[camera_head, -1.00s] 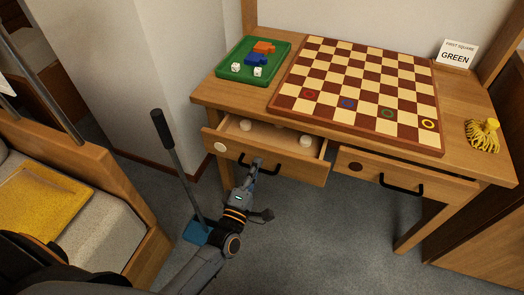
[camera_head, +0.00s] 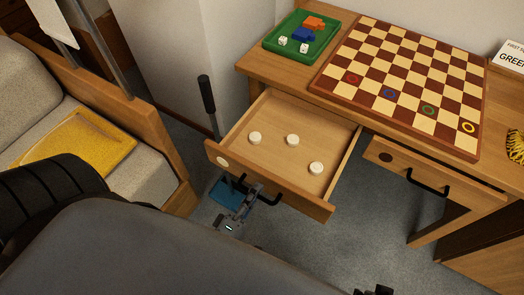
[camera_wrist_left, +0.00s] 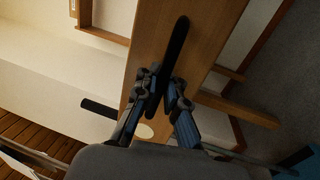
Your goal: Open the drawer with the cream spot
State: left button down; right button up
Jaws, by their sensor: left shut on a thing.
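The drawer with the cream spot (camera_head: 222,161) is pulled well out from under the desk's left side. Several cream round pieces, one of them a disc (camera_head: 292,140), lie on its bare floor. My left gripper (camera_head: 254,189) is shut on the drawer's black handle (camera_head: 272,199). In the left wrist view the fingers (camera_wrist_left: 166,88) close around the handle bar (camera_wrist_left: 178,45), with the cream spot (camera_wrist_left: 144,131) partly hidden beside them. A dark piece at the bottom edge of the head view may be my right gripper (camera_head: 376,291); its fingers cannot be made out.
A second drawer with a dark spot (camera_head: 386,157) is nearly closed on the right. A checkered board (camera_head: 405,80) and a green tray (camera_head: 327,57) stand on the desk. A long-handled tool (camera_head: 207,98) stands left of the open drawer.

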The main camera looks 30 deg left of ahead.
pick_arm(q)
jog(key=shift+s, duration=0.15)
pick_arm(e)
jog(key=shift+f, duration=0.2)
pick_arm(q)
jog(key=c, duration=1.7)
grip_release()
pick_arm(e)
jog(key=shift+w, duration=0.25)
